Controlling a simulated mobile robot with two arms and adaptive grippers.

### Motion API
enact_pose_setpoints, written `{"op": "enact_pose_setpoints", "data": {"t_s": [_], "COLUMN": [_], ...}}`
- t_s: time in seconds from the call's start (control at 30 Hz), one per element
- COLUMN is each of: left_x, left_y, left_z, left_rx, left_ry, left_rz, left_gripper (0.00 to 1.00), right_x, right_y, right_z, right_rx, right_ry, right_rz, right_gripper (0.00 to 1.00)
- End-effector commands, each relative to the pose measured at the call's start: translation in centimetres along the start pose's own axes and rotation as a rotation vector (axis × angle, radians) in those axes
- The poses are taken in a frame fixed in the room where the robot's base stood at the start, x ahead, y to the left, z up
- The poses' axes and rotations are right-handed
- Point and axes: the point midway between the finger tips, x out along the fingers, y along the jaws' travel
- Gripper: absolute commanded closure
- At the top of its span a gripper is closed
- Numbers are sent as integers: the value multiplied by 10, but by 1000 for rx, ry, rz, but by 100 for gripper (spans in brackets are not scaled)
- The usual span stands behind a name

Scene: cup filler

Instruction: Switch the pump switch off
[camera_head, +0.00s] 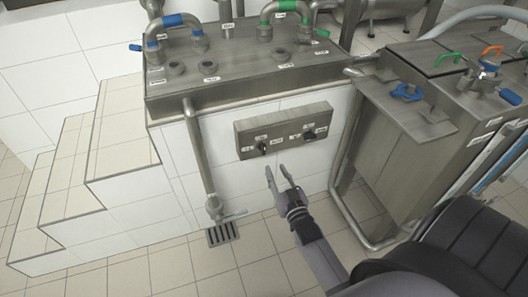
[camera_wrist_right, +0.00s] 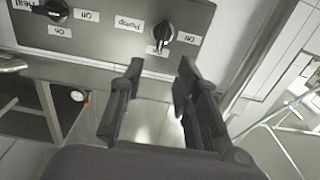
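The control panel (camera_head: 285,130) is a grey metal box on the white tiled wall, with two dark rotary knobs. The left knob in the head view is the pump switch (camera_head: 262,147). It also shows in the right wrist view, where the upside-down "Pump" label (camera_wrist_right: 129,23) is beside the knob (camera_wrist_right: 162,33). The knob's lever appears to point towards the "On" label. My right gripper (camera_head: 276,172) is open and empty, just below the panel and apart from the knob. In the wrist view its fingertips (camera_wrist_right: 161,70) are spread beneath the pump switch. My left gripper is not in view.
The heat switch (camera_head: 309,134) is right of the pump switch on the same panel. A vertical drain pipe (camera_head: 198,150) with a valve stands left of the panel. A metal tank (camera_head: 440,100) and bent pipe frame stand to the right. Tiled steps (camera_head: 85,170) are at left.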

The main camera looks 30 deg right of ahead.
Motion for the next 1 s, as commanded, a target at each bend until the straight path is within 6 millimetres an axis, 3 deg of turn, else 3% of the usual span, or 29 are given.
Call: {"op": "enact_pose_setpoints", "data": {"t_s": [0.3, 0.5, 0.7, 1.0], "left_x": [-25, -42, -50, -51], "left_y": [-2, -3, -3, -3], "left_z": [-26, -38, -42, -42], "left_rx": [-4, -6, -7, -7], "left_ry": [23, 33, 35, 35], "left_rz": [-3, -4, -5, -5], "left_gripper": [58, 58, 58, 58], "right_x": [70, 99, 110, 110], "right_y": [0, 0, 0, 0], "right_z": [1, 2, 1, 1], "right_rx": [0, 0, 0, -1], "right_ry": [1, 0, -2, -2], "right_rz": [0, -1, -1, -1], "right_gripper": [70, 70, 70, 73]}}
